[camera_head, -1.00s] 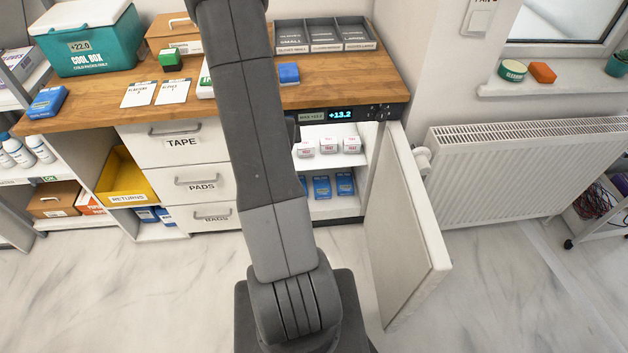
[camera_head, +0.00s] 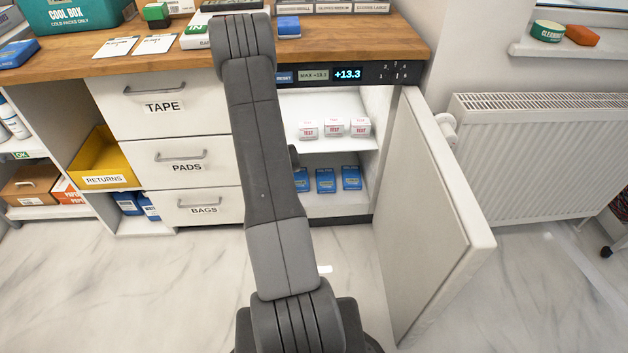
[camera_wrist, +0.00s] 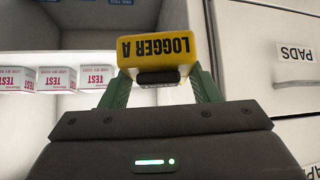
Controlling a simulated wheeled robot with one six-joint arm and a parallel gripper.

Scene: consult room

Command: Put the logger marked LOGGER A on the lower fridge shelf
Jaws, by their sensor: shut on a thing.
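My gripper (camera_wrist: 162,82) is shut on the yellow logger (camera_wrist: 152,62), whose label reads LOGGER A, upside down in the wrist view. The green fingers hold it at its sides. In the head view my arm hides the logger and most of the gripper. The fridge stands open under the worktop. Its lower shelf (camera_head: 335,204) carries several blue boxes (camera_head: 326,180) toward the back, with bare space in front. In the wrist view the logger is at the fridge opening, beside the drawers; its exact depth is unclear.
White TEST boxes (camera_head: 333,128) stand on the upper shelf (camera_head: 345,145); they also show in the wrist view (camera_wrist: 96,78). The open fridge door (camera_head: 435,215) is at the right, near the radiator (camera_head: 545,155). The PADS drawer (camera_head: 187,168) and other drawers are at the left.

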